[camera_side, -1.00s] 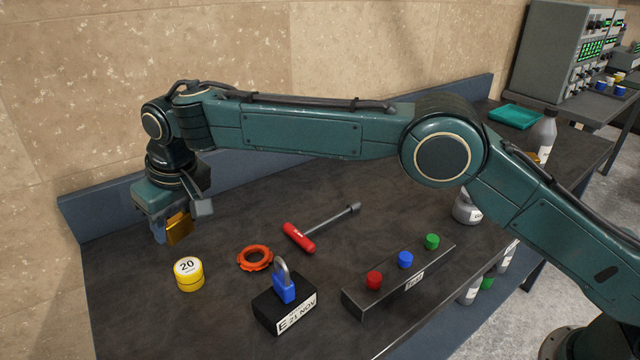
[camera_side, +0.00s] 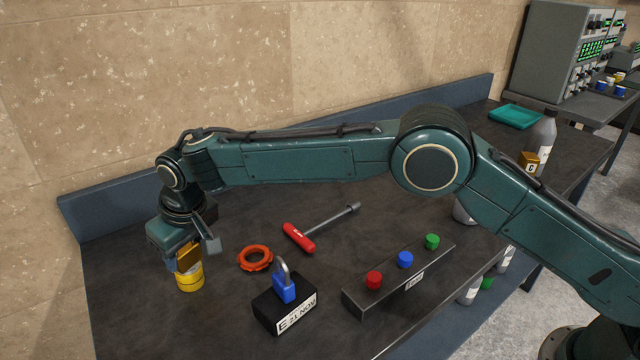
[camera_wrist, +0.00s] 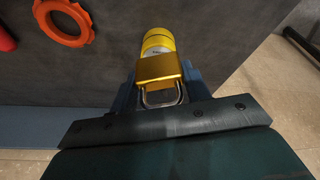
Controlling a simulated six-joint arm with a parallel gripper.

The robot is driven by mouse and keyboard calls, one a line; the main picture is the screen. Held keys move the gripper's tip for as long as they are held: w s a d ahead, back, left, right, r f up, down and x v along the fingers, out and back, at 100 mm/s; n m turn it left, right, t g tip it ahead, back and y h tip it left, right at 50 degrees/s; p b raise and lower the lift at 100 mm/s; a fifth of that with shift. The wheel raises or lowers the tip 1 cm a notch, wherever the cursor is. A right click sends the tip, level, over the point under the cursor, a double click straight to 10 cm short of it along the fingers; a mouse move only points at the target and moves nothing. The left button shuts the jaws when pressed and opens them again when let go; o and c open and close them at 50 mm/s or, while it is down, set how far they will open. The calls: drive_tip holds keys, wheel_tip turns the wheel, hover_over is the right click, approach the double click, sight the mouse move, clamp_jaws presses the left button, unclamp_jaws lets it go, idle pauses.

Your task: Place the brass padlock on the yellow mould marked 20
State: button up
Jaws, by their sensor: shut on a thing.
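The brass padlock (camera_side: 187,257) is held between the fingers of my gripper (camera_side: 188,250), which is shut on it. In the wrist view the padlock (camera_wrist: 159,70) shows its gold body, with the silver shackle pointing toward my gripper (camera_wrist: 158,97). The yellow mould (camera_side: 190,279) stands on the bench directly below the padlock in the side view, its top now largely hidden. The mould also shows in the wrist view (camera_wrist: 157,41), just beyond the padlock. I cannot tell whether the padlock touches the mould.
An orange ring (camera_side: 255,258) lies right of the mould. A blue padlock (camera_side: 285,286) sits on a black block (camera_side: 270,312). A red-handled tool (camera_side: 299,238) lies behind, and a bar with coloured buttons (camera_side: 396,284) stands right. The bench's front left is clear.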

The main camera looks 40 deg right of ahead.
drive_tip(key=shift+f, duration=0.5)
drive_tip(key=shift+f, duration=0.1)
drive_tip(key=o, duration=1.2)
drive_tip(key=shift+o, duration=0.2)
drive_tip(key=v, duration=1.2)
drive_tip(key=shift+d, duration=0.1)
